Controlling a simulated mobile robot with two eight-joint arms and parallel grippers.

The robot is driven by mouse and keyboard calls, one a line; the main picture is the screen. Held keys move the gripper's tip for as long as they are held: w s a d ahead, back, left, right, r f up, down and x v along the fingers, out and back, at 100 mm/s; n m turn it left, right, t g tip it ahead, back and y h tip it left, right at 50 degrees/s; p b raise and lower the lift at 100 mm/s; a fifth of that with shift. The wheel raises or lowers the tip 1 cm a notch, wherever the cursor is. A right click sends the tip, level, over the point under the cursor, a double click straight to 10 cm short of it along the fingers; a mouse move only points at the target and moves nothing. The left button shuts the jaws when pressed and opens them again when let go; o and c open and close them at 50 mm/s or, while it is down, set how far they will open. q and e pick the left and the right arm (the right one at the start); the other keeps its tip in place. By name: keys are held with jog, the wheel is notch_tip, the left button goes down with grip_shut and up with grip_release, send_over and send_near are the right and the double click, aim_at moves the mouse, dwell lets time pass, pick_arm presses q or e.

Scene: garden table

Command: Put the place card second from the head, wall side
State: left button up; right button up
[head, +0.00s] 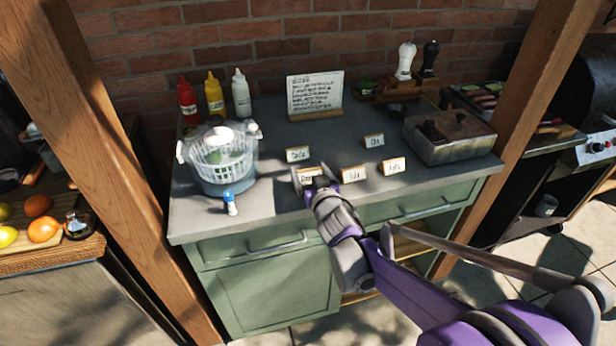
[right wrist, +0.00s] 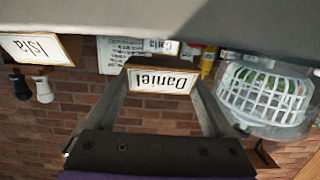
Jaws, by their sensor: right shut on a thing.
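My right gripper (head: 314,180) is shut on a place card (head: 306,174) at the front middle of the grey counter. The wrist view shows an "Isla" card (right wrist: 42,48). My left gripper is not in view.
A white basket in a clear bowl (head: 222,160) and a blue-capped bottle (head: 230,203) stand left. Sauce bottles (head: 214,94) and a written sheet on a stand (head: 315,93) are by the brick wall. A grey box (head: 450,134) stands right. Wooden posts flank the counter.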

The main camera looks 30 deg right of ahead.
jog(key=shift+f, duration=1)
jog(key=shift+f, duration=0.1)
jog(key=o, duration=1.1)
